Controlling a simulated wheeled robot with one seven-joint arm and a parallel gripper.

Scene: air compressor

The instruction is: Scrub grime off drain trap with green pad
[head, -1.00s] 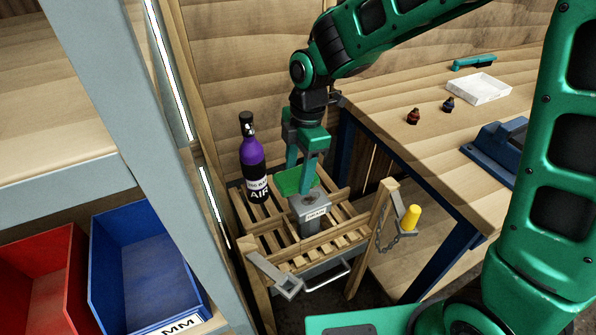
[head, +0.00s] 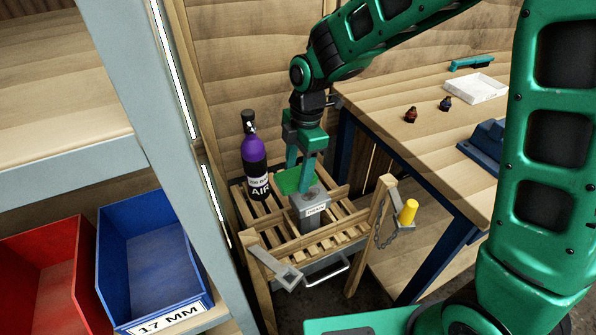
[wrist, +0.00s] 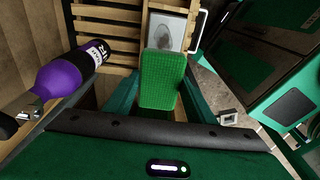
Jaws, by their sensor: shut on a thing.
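The drain trap (head: 311,208) is a grey box with a white label, sitting on the slatted wooden rack. In the wrist view, a dark grey roundish grime patch shows on the top of the trap (wrist: 182,22). My gripper (head: 302,178) is shut on the green pad (head: 288,182), a textured rectangular block. In the wrist view, the pad (wrist: 162,80) sits between the fingers, and its far end overlaps the near edge of the trap's top. I cannot tell whether the pad touches the trap.
A purple and black AIR bottle (head: 254,165) stands on the rack left of my gripper. A yellow-handled piece on a chain (head: 408,212) is at the rack's right post. A workbench (head: 400,140) is at the right, and blue (head: 150,265) and red bins are at the left.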

